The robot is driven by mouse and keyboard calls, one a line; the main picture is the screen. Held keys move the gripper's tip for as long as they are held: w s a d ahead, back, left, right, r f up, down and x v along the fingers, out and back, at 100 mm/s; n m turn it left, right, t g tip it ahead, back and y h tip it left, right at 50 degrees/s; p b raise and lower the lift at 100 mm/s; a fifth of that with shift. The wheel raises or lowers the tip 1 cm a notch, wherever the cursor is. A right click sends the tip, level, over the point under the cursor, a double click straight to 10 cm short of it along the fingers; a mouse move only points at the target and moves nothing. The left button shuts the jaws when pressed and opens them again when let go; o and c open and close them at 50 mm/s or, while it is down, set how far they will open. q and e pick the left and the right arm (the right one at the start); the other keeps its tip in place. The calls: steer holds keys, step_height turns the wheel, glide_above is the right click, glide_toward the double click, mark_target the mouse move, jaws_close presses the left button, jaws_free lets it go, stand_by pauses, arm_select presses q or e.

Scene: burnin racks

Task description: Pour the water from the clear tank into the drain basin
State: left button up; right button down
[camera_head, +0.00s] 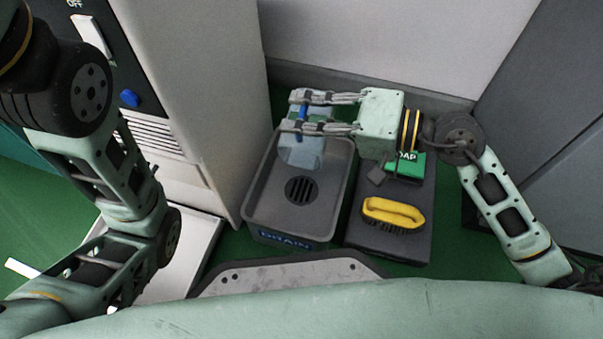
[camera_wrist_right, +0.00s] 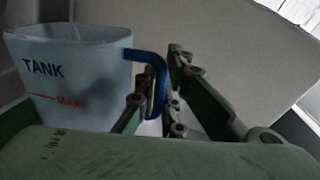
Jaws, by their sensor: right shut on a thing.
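The clear tank (camera_head: 301,153) is over the far part of the grey drain basin (camera_head: 254,203) in the head view. My right gripper (camera_head: 294,112) is shut on its blue handle. The wrist view shows the tank (camera_wrist_right: 75,75) with "TANK" and a red "MAX" line, and the blue handle (camera_wrist_right: 158,75) between the fingers of my right gripper (camera_wrist_right: 152,88). The tank looks roughly upright there. I cannot tell the water level, or whether the tank touches the basin. The basin's slotted drain (camera_head: 302,190) is visible and uncovered. My left arm is at the left; its gripper is out of view.
A dark pad (camera_head: 388,246) right of the basin holds a yellow-handled brush (camera_head: 393,212) and a green soap box (camera_head: 406,166). A pale cabinet (camera_head: 205,80) with a switch and blue knob stands left. A wall closes off the back; a grey panel (camera_head: 545,130) stands right.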

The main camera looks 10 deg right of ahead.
stand_by(0.3)
steer(key=w+m+p, duration=0.1)
steer(key=w+d+p, duration=0.1)
steer(key=w, duration=0.1)
steer(key=w+m+p, duration=0.1)
steer(key=shift+w+d+r+m+g, duration=0.1)
steer(key=shift+w+d+m+g, duration=0.05)
steer(key=shift+d+m+g, duration=0.2)
steer(key=shift+w+f, duration=0.1)
steer(key=shift+f, duration=0.25)
steer(key=shift+w+d+r+m+g+p, duration=0.15)
steer(key=shift+w+r+m+g+p, duration=0.15)
steer(key=shift+p, duration=0.3)
steer(key=w+d+f+m+g+y+b, duration=0.1)
steer(key=w+d+f+m+b, duration=0.1)
steer(key=w+m, duration=0.5)
steer(key=w+d+f+m+g+y+b, duration=0.1)
steer(key=w+d+f+m+y+b, duration=0.1)
steer(key=w+d+f+m, duration=0.3)
steer(key=shift+w+f+m, duration=0.5)
steer(key=shift+w+m, duration=1.05)
steer(key=shift+w, duration=1.2)
